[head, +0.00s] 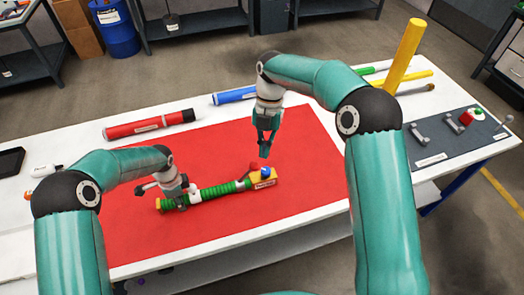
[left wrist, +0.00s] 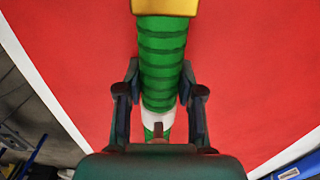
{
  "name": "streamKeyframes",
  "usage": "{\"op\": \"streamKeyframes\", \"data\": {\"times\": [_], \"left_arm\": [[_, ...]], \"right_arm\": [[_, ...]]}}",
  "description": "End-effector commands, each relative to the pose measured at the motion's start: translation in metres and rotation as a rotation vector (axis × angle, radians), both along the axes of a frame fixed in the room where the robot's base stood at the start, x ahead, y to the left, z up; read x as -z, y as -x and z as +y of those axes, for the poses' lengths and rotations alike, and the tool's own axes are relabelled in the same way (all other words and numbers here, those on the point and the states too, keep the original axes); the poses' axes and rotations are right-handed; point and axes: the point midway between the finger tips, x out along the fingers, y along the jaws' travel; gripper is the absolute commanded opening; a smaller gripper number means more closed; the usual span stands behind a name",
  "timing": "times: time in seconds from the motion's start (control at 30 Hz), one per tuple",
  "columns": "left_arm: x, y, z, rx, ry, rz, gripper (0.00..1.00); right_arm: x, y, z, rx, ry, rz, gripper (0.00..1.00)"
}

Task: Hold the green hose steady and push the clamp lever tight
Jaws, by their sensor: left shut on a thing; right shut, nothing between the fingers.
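The green ribbed hose (head: 218,190) lies on the red mat, with its right end at a yellow labelled block (head: 262,183). A blue knob (head: 266,172) and a small red part (head: 254,166), perhaps the clamp lever, show on top of the block. My left gripper (head: 183,203) is shut on the hose near its left end. In the left wrist view the hose (left wrist: 162,65) runs between the fingers, with a white band (left wrist: 158,119) and a yellow piece (left wrist: 165,7) on it. My right gripper (head: 264,152) is shut and empty, just above the block.
The red mat (head: 310,140) is clear around the hose. A red tube (head: 150,124) and a blue tube (head: 234,95) lie at the back. A yellow tube (head: 408,50) stands at the back right. A grey panel with fittings (head: 440,148) lies at the right.

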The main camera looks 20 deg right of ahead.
Motion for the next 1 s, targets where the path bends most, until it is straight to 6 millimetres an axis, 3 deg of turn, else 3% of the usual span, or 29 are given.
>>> {"op": "streamKeyframes", "data": {"times": [0.07,0.27,0.47,0.8,1.0], "left_arm": [[0.000,-0.001,-0.001,0.000,0.002,-0.003,0.00],[0.000,-0.001,-0.001,0.000,0.002,-0.003,0.00],[0.000,-0.001,-0.001,0.000,0.002,-0.003,0.00],[0.000,-0.001,-0.001,0.000,0.002,-0.003,0.00],[0.000,-0.001,-0.001,0.000,0.002,-0.003,0.00]], "right_arm": [[0.000,0.000,0.000,0.000,0.000,0.000,0.00],[0.001,-0.001,0.001,0.042,0.010,0.002,0.32],[0.007,-0.011,0.002,0.276,0.067,-0.011,0.62],[0.020,-0.028,0.007,0.837,0.150,-0.061,0.62],[0.017,-0.025,0.010,0.953,0.152,-0.089,0.62]]}}
